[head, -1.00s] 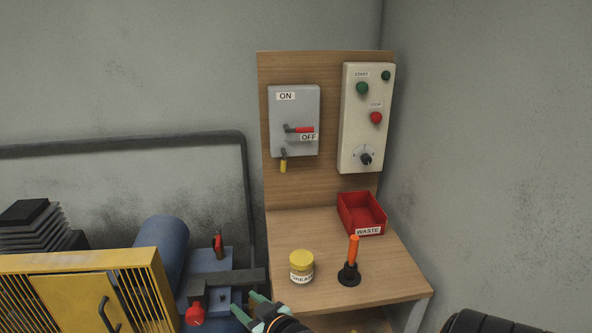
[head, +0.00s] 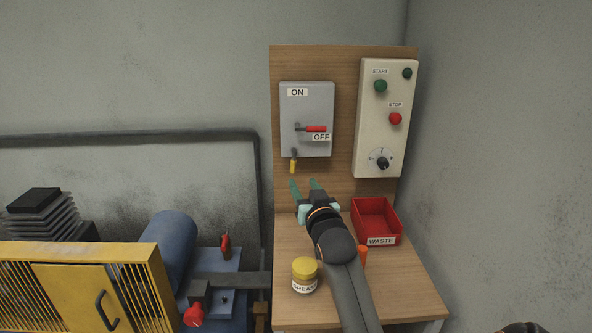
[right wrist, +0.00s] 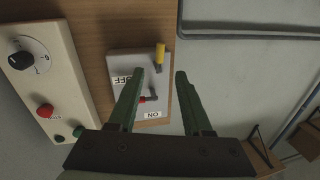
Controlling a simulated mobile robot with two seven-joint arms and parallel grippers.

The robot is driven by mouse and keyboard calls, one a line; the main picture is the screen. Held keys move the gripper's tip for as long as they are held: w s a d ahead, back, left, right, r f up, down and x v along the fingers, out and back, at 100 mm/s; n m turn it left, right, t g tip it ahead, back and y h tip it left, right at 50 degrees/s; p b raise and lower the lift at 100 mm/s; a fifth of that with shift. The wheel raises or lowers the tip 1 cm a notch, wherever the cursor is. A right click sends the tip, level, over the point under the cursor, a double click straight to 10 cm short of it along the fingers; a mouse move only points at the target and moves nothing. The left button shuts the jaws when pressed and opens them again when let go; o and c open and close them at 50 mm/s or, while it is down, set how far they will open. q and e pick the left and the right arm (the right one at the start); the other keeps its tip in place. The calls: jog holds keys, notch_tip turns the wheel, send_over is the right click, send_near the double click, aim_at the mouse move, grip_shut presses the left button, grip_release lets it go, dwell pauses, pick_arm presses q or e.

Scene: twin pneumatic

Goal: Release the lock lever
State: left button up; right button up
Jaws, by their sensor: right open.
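A grey switch box (head: 306,105) with ON and OFF labels is mounted on the wooden back panel. Its red-handled lever (head: 316,129) points right, beside the OFF label. Below it, a small yellow-tipped lever (head: 293,166) hangs down at the box's lower edge; I take this for the lock lever. My right gripper (head: 304,183) is open and empty, just below and right of the yellow tip in the head view. In the upside-down right wrist view, the yellow lever (right wrist: 160,54) shows between and beyond the open fingertips (right wrist: 158,73). My left gripper is out of view.
A control panel (head: 384,135) with START, STOP and a knob is to the right. On the wooden bench stand a grease jar (head: 305,275), a red WASTE bin (head: 374,220) and an orange-handled tool (head: 362,256), partly hidden by my arm. Yellow-framed machinery (head: 80,290) is at left.

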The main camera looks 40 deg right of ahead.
aim_at(294, 167)
jog(key=x, duration=0.9)
jog(key=shift+f, duration=0.1)
jog(key=shift+c, duration=0.2)
grip_shut()
